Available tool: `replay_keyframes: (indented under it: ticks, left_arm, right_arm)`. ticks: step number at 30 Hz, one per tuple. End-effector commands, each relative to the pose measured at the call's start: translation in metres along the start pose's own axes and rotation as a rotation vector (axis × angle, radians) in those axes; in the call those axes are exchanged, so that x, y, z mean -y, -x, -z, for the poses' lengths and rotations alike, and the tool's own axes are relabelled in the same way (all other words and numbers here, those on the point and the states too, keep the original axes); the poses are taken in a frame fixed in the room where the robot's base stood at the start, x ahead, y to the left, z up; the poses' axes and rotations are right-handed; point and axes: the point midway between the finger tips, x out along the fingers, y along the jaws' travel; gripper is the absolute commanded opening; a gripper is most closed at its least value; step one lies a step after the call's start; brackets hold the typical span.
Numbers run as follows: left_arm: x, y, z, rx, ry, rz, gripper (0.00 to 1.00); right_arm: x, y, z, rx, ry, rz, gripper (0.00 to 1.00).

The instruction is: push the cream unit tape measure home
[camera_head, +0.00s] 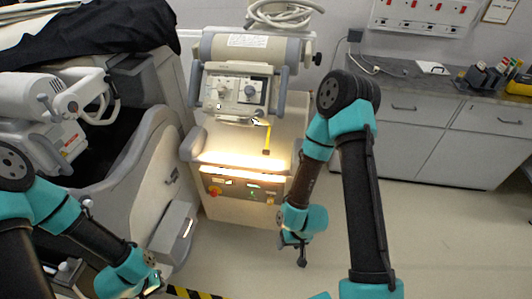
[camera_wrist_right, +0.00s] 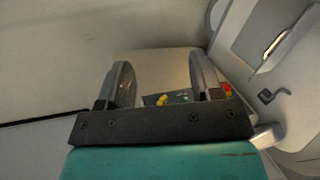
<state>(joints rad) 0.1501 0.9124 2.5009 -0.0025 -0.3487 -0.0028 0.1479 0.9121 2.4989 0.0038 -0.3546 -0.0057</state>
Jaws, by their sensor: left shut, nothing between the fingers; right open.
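The cream unit (camera_head: 246,207) stands in the middle of the head view, with a control panel of knobs on its upper part. A yellow tape strip (camera_head: 267,138) hangs out below that panel, with a dark end piece; I take it for the tape measure. My left gripper (camera_head: 155,284) is low at the left, shut and empty, well away from the tape. My right gripper (camera_head: 297,247) is in front of the unit's lower right side, below the tape. Its fingers (camera_wrist_right: 162,80) are apart and empty in the right wrist view.
A lit ledge (camera_head: 243,162) and a lower panel with a red knob (camera_head: 214,191) lie below the tape. A large grey machine (camera_head: 140,160) fills the left. A grey counter (camera_head: 430,120) stands at the right. The floor (camera_head: 440,240) at right is clear.

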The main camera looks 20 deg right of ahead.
Motion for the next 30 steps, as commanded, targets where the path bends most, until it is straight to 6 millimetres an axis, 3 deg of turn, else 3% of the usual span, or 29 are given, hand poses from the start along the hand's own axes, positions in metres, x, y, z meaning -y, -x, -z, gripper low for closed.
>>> replay_keyframes:
  ticks: [5,8,12,18,24,30]
  left_arm:
    - [0.000,0.000,0.000,0.000,0.000,0.000,0.00]
    - [0.000,0.000,0.000,0.000,0.000,0.000,0.00]
    - [0.000,0.000,0.000,0.000,0.000,0.000,0.00]
    - [0.000,0.000,0.000,0.000,0.000,0.000,0.00]
    - [0.000,0.000,0.000,0.000,0.000,0.000,0.00]
    - [0.000,0.000,0.000,0.000,0.000,0.000,0.00]
  right_arm:
    - [0.012,0.003,0.035,-0.134,0.003,-0.030,0.60]
    - [0.026,0.011,0.075,-0.298,0.002,-0.072,0.60]
    - [0.053,0.037,0.137,-0.584,-0.005,-0.166,0.60]
    - [0.098,0.096,0.197,-0.960,-0.045,-0.345,0.60]
    - [0.126,0.138,0.211,-1.158,-0.099,-0.489,0.60]
    - [0.129,0.145,0.211,-1.187,-0.111,-0.520,0.60]
